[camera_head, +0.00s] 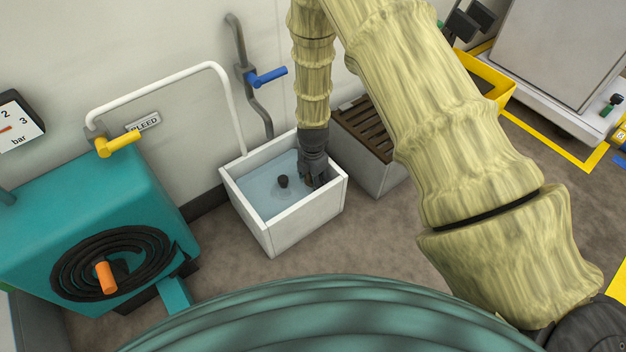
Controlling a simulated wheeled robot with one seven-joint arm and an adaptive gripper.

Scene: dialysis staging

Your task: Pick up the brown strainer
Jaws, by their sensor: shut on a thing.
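My gripper (314,180) reaches straight down into the right side of a white basin (310,225) that holds pale blue water (265,198). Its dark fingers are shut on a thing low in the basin. Only a small brownish bit, which looks like the brown strainer (308,182), shows at the fingertips; the fingers hide the rest. I cannot tell whether it is clear of the basin floor. A small dark round knob (283,181) stands in the basin just left of the fingers, apart from them.
A white pipe (230,105) bends down to the basin's back rim. A box with a brown slatted top (368,128) stands close on the right. A teal machine (100,215) with a coiled black hose stands left. A yellow tray (485,80) lies back right. Floor before the basin is clear.

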